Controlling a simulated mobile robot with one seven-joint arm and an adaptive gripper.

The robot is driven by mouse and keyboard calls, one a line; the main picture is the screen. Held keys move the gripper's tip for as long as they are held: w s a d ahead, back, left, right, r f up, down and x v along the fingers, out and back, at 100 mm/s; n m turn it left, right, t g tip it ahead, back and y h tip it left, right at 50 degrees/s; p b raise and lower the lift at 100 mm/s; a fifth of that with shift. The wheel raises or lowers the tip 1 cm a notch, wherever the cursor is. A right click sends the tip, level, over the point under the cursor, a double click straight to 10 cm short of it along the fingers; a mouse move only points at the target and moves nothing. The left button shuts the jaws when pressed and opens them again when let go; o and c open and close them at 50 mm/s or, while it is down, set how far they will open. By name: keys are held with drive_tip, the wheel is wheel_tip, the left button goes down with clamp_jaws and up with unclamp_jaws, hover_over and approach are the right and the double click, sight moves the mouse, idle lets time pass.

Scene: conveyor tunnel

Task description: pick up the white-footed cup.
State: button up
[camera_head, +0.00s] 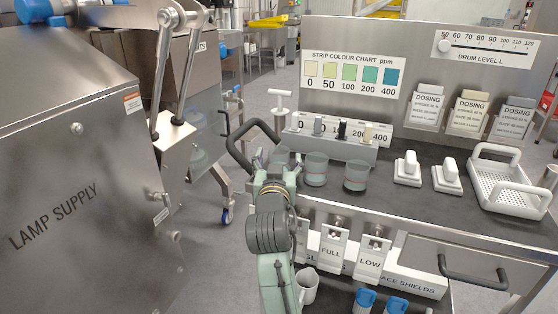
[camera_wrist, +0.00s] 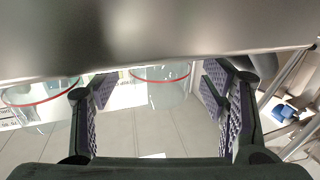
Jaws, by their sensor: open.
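Clear cups with red rings stand at the left of the dark counter in the head view: a middle cup (camera_head: 316,168) and a right cup (camera_head: 356,176), whose foot looks dark. A third cup (camera_head: 282,156) is partly hidden behind my gripper (camera_head: 270,166). I cannot tell for sure which cup has the white foot. In the wrist view my gripper (camera_wrist: 158,92) is open and empty, its two purple-padded fingers apart. One cup (camera_wrist: 160,73) shows beyond the gap between the fingers. Another cup (camera_wrist: 40,92) is outside the left finger.
A sample rack (camera_head: 330,146) stands right behind the cups. Two white-handled blocks (camera_head: 407,170) and a white perforated basket (camera_head: 512,180) lie to the right. A steel lamp supply cabinet (camera_head: 80,190) fills the left. Counter is bare in front of the blocks.

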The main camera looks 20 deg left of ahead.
drive_tip(key=shift+w+a, duration=0.1)
drive_tip(key=shift+w, duration=0.4)
drive_tip(key=c, duration=1.1)
